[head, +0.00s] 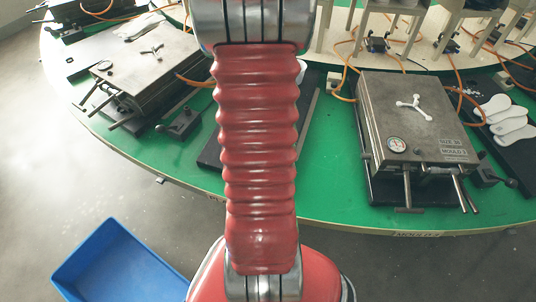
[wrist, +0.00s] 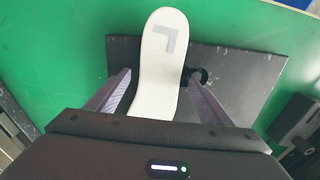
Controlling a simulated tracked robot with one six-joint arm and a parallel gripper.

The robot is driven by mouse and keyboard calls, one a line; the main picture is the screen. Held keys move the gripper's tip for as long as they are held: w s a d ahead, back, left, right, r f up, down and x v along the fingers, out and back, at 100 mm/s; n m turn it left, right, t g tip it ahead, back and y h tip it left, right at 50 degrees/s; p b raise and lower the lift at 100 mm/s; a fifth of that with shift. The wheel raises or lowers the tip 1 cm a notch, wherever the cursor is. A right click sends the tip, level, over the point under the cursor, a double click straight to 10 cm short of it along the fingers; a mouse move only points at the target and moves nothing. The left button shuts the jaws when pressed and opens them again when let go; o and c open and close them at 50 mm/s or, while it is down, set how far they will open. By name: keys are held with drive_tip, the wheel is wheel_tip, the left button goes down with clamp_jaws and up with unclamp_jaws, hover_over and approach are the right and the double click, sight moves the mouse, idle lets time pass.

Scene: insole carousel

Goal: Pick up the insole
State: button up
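A white insole (wrist: 163,55) with a grey L-shaped mark lies on a dark plate (wrist: 235,75) in the wrist view. Its toe end reaches past the plate's edge over the green surface. My gripper (wrist: 160,78) is open, with one finger to each side of the insole and a gap on both sides. The near end of the insole is hidden behind my gripper's body. In the head view my red arm hides most of this insole, and my gripper does not show there.
Metal moulds with handles stand left (head: 150,65) and right (head: 415,115) on the green carousel (head: 330,190). More white insoles (head: 508,118) lie at the right edge. A blue bin (head: 115,265) stands on the floor at the lower left.

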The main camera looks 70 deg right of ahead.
drive_tip(key=c, duration=1)
wheel_tip(320, 180, up, 10)
idle(0.5)
idle(0.5)
